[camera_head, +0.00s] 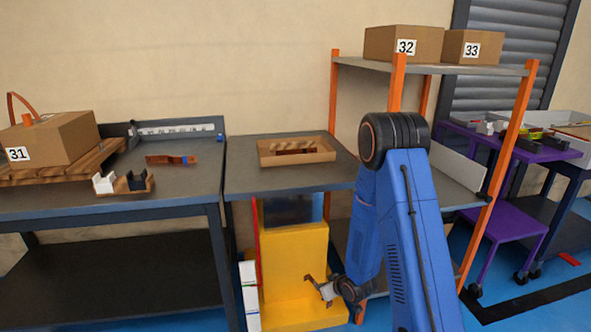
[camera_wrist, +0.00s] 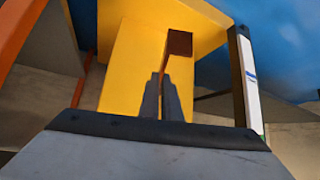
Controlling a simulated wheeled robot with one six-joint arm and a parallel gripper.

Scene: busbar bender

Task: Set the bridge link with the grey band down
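My gripper (camera_head: 325,290) is low in front of the yellow machine (camera_head: 290,255). In the wrist view its two dark fingers (camera_wrist: 165,100) are closed on a thin brown copper-coloured link (camera_wrist: 179,43), whose wider end shows beyond the fingertips. The same link (camera_head: 309,280) shows small and dark at the fingertips in the head view. No grey band can be made out on it; the fingers hide part of it. The held link appears clear of any surface, with the yellow machine behind it.
A wooden tray (camera_head: 268,157) with brown pieces lies on the middle table (camera_head: 240,180). Orange shelf posts (camera_head: 511,135) stand right. A white-faced post (camera_head: 249,285) stands beside the machine.

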